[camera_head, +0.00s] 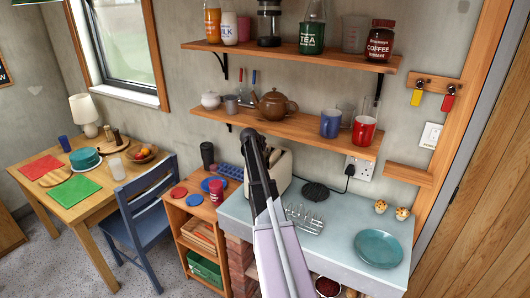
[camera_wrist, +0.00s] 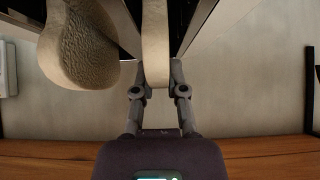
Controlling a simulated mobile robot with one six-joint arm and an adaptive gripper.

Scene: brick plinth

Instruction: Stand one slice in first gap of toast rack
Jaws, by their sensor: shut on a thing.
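In the wrist view my gripper (camera_wrist: 157,72) is shut on a pale slice (camera_wrist: 155,35), seen edge-on between its fingers. A second slice (camera_wrist: 80,48), with a rough tan face, is to the left of it, apart from the fingers. Dark, shiny surfaces lie around the held slice, and I cannot tell whether it is clear of the toaster. In the head view the wire toast rack (camera_head: 303,220) stands empty on the pale counter, right of my arm. The cream toaster (camera_head: 284,168) is behind my arm, partly hidden.
A teal plate (camera_head: 378,248) lies on the counter (camera_head: 340,220) at right, with two small muffin-like items (camera_head: 402,213) behind it. A black round trivet (camera_head: 315,191) lies behind the rack. A shelf (camera_head: 290,131) with mugs and a teapot hangs above the toaster.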

